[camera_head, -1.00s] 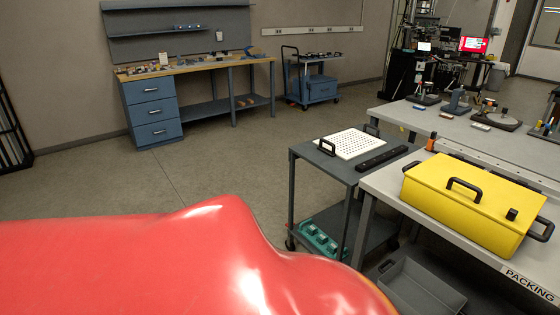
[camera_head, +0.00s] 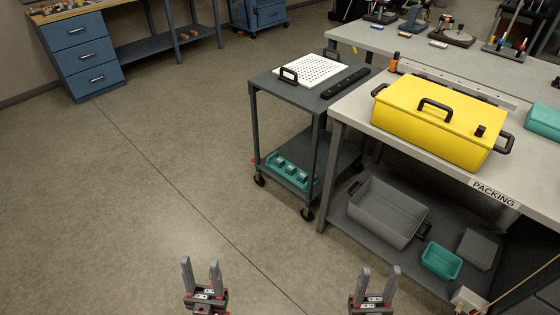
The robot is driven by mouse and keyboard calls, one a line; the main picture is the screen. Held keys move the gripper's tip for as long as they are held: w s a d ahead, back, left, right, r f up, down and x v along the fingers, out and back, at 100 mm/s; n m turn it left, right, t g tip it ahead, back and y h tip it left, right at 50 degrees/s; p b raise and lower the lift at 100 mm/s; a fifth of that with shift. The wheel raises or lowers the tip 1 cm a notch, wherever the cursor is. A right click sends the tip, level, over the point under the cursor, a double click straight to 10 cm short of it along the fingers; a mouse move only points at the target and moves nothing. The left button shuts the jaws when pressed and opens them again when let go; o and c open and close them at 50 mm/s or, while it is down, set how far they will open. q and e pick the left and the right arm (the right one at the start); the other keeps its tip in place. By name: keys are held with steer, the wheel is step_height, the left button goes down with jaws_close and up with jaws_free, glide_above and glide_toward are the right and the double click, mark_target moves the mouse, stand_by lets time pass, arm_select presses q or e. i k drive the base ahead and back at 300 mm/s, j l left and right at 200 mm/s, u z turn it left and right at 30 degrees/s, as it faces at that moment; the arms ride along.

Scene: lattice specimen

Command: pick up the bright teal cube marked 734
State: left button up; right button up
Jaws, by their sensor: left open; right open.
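A teal tray (camera_head: 303,183) on the lower shelf of the grey cart holds several small teal blocks (camera_head: 291,170). They are too small to read any mark, so I cannot tell whether one is the cube marked 734. My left gripper (camera_head: 200,264) is at the bottom of the view, open and empty above the floor, pointing up in the picture. My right gripper (camera_head: 380,270) is at the bottom right of centre, also open and empty. Both are well apart from the cart and the tray.
The grey cart (camera_head: 262,84) carries a white perforated plate (camera_head: 312,69) and a black bar (camera_head: 346,83). A packing bench (camera_head: 360,108) holds a yellow case (camera_head: 430,125). Below it are a grey bin (camera_head: 388,212) and a teal bin (camera_head: 441,261). The left floor is clear.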

mark_target(279, 161)
steer(key=i+j, duration=0.3)
steer(key=i, duration=0.25)
steer(key=i+j+z, duration=0.1)
steer(key=i+j, duration=0.25)
steer(key=i, duration=0.25)
steer(key=i+j, duration=0.35)
steer(key=i, duration=0.2)
steer(key=i+j, duration=0.4)
steer(key=i, duration=0.15)
steer(key=i+j+z, duration=0.1)
steer(key=i+j, duration=0.25)
steer(key=i, duration=0.25)
